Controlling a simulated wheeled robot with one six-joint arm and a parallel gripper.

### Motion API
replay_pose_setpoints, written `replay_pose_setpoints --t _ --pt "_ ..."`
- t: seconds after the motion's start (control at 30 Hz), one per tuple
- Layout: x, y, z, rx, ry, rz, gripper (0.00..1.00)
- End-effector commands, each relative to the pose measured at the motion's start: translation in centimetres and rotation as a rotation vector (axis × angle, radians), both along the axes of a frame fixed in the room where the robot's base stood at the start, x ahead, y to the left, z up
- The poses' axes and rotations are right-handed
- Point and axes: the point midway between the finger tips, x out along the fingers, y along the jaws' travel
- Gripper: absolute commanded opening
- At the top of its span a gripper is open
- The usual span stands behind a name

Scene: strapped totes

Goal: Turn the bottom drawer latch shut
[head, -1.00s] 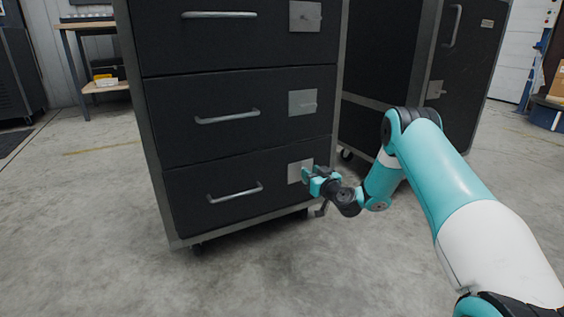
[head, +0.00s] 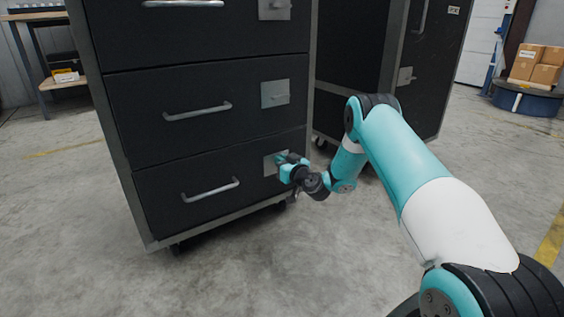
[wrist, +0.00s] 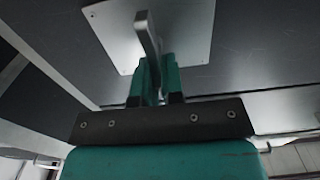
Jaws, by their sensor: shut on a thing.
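The bottom drawer (head: 222,185) is the lowest of the black cabinet's drawers and looks closed, with a silver bar handle (head: 211,190). Its latch is a silver lever (wrist: 149,38) on a square metal plate (head: 271,168) at the drawer's right end. My gripper (head: 288,163) is at that plate. In the wrist view its teal fingers (wrist: 154,80) are shut on the lever's end, and the lever stands out from the plate (wrist: 190,35). The fingers hide the lever's tip. In the head view the gripper covers most of the lever.
The middle drawer (head: 150,115) and top drawer above have similar handles and latch plates. A second dark cabinet (head: 425,80) stands close behind on the right. A workbench (head: 45,18) is at the back left. The floor in front is clear.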

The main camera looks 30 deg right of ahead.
Motion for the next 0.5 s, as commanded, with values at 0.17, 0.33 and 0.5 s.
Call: replay_pose_setpoints --t 0.17,0.33,0.5 --pt "-0.03 -0.08 0.05 0.036 0.001 -0.002 0.0" --pt "-0.03 -0.28 0.06 0.123 0.006 -0.002 0.0" --pt "-0.02 -0.66 0.08 0.259 0.009 -0.002 0.0"
